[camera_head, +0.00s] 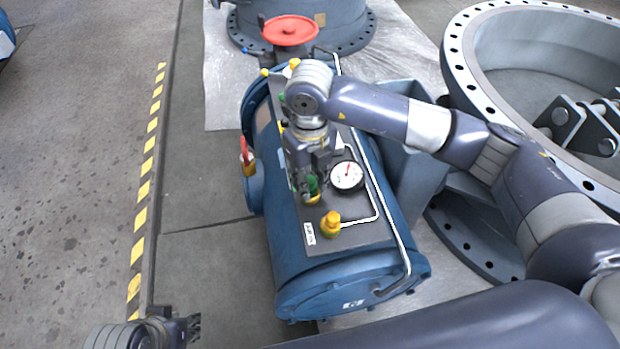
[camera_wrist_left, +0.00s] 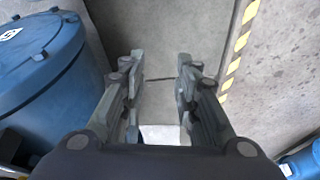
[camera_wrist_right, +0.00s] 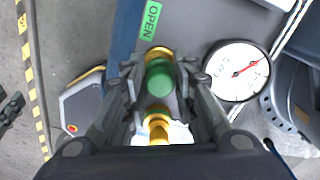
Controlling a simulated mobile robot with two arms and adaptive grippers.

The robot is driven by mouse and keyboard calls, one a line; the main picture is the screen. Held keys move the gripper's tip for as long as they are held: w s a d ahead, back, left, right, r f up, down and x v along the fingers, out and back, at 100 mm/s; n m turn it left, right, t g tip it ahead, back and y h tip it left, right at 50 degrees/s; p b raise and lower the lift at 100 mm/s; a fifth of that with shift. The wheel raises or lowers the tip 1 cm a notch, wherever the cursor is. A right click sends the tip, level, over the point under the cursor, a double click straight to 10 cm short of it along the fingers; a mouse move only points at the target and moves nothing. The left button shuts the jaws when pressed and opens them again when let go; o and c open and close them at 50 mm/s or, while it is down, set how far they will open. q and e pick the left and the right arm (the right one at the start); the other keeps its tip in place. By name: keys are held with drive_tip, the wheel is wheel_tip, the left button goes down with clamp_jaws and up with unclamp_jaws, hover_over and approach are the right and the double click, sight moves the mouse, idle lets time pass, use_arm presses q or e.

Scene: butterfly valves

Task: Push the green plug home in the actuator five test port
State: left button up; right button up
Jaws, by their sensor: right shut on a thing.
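The green plug (camera_head: 313,184) is between the fingers of my right gripper (camera_head: 306,190), which points down over the dark panel on the blue actuator (camera_head: 345,260). In the right wrist view the green plug (camera_wrist_right: 160,80) shows between the shut fingers, with brass (camera_wrist_right: 158,52) showing just behind it. In the head view brass also shows right under the plug, at the port. How deep the plug sits is hidden by the fingers. My left gripper (camera_head: 190,328) is open and empty at the lower left; its spread fingers show in the left wrist view (camera_wrist_left: 160,80).
A dial gauge (camera_head: 347,176) stands close to the right of my right gripper. A yellow fitting (camera_head: 330,224) stands nearer on the panel. A red handwheel (camera_head: 289,30) is at the far end. A large flanged ring (camera_head: 462,60) stands at right; the floor at left is clear.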

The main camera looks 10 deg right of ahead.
use_arm(q)
drive_tip(key=shift+w+d+f+b, duration=0.1)
drive_tip(key=shift+w+f+b, duration=0.05)
drive_tip(key=shift+w+b, duration=0.2)
use_arm(e)
drive_tip(key=shift+f, duration=0.35)
use_arm(q)
drive_tip(key=shift+w+d+t, duration=0.15)
drive_tip(key=shift+w+t, duration=0.05)
drive_tip(key=shift+t, duration=0.1)
use_arm(e)
drive_tip(key=o, duration=1.3)
drive_tip(key=shift+o, duration=0.2)
